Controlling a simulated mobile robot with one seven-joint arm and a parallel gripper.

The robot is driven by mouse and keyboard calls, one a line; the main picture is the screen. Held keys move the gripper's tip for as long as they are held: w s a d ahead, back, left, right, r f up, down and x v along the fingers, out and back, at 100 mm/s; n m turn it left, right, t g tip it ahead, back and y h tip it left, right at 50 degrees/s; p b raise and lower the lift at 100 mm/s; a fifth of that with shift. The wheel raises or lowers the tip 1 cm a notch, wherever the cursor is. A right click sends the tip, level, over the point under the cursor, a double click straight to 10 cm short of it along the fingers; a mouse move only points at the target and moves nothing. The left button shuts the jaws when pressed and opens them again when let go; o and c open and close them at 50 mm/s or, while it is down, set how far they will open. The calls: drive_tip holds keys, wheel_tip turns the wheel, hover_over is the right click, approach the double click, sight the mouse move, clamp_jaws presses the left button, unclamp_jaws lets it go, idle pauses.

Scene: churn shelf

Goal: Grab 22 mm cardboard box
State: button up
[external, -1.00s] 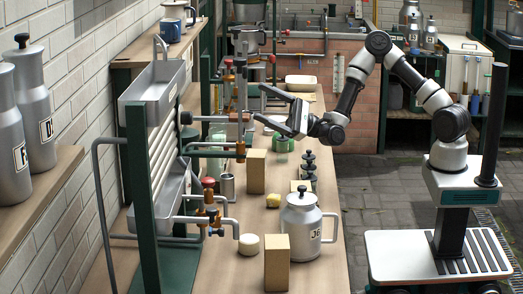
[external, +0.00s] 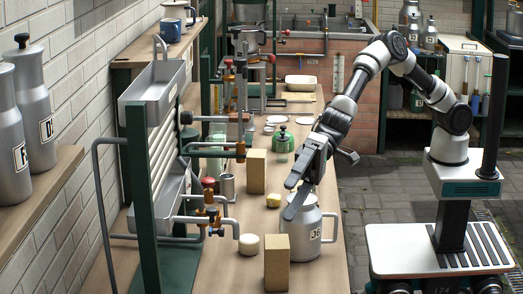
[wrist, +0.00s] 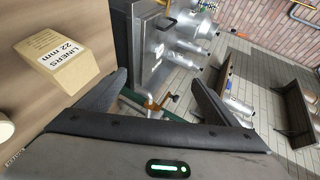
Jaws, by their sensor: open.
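A tan cardboard box (wrist: 57,48) labelled "LINERS 22 mm" stands on the bench at the upper left of the wrist view, outside my fingers on the left. Two plain tan boxes show in the external view: a front box (external: 277,262) near the bench's front and a rear box (external: 256,171) farther back. I cannot tell which one bears the label. My gripper (external: 289,199) is open and empty, above the bench over the grey lidded can (external: 301,235), whose top it partly hides. Its spread fingers (wrist: 164,76) also show in the wrist view.
A pale round lump (external: 249,244) and a yellow lump (external: 273,200) lie near the boxes. A metal rack (external: 146,190) with pipes and brass valves stands left of them.

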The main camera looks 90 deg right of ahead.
wheel_tip(320, 180, down, 3)
drive_tip(key=n+h+p, duration=0.1)
drive_tip(key=n+h, duration=0.2)
drive_tip(key=h, duration=0.2)
drive_tip(key=n+h+p, duration=0.2)
drive_tip(key=h, duration=0.4)
approach(276, 242)
drive_tip(key=x, duration=0.8)
drive_tip(key=shift+w+f+p, duration=0.15)
drive_tip(key=shift+f+p, duration=0.15)
drive_tip(key=shift+f, duration=0.05)
drive_tip(key=shift+x, duration=2.75)
drive_tip(key=shift+d, duration=0.15)
drive_tip(key=c, duration=1.4)
